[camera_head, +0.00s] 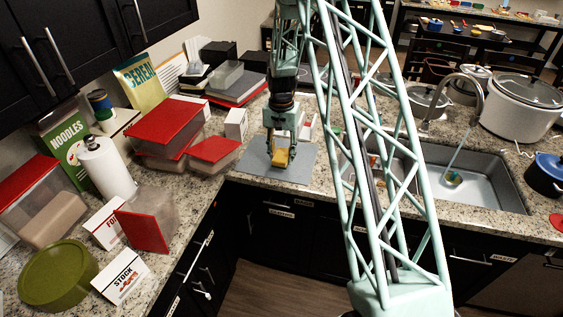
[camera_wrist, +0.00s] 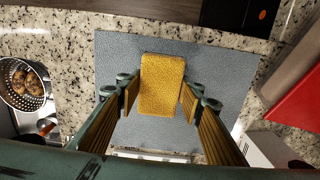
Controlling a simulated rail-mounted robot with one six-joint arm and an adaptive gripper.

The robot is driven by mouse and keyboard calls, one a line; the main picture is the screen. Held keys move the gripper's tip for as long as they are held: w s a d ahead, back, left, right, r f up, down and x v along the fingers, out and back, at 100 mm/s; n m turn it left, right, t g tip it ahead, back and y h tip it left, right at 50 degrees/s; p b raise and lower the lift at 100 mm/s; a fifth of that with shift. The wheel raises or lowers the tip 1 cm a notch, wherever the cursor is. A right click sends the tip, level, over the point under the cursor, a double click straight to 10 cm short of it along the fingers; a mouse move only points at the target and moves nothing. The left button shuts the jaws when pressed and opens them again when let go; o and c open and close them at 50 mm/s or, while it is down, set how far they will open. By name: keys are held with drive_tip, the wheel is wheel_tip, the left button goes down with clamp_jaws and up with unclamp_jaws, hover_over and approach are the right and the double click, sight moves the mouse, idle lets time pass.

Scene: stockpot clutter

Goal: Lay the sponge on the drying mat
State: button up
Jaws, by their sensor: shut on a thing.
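The yellow sponge (camera_head: 282,157) is between the fingers of my gripper (camera_head: 283,143) in the head view, over the grey drying mat (camera_head: 300,174). In the wrist view, the sponge (camera_wrist: 162,85) stands out against the drying mat (camera_wrist: 215,60), and the pads of my gripper (camera_wrist: 160,98) press its left and right sides. My gripper is shut on it. The sponge lies within the mat's outline. I cannot tell whether its underside touches the mat.
Red-lidded containers (camera_head: 214,151) and a white box (camera_head: 236,124) stand left of the mat. The sink (camera_head: 480,190) is to the right. In the wrist view, a strainer (camera_wrist: 22,84) is at the left and a red lid (camera_wrist: 300,105) at the right.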

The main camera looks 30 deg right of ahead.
sight(281, 155)
drive_tip(key=shift+f, duration=0.1)
idle(0.3)
drive_tip(key=shift+f+p, duration=0.35)
drive_tip(key=shift+f, duration=1.3)
drive_tip(key=shift+f, duration=0.2)
drive_tip(key=o, duration=0.9)
drive_tip(key=shift+r, duration=0.2)
drive_tip(key=shift+r+b, duration=0.7)
drive_tip(key=shift+r, duration=5.3)
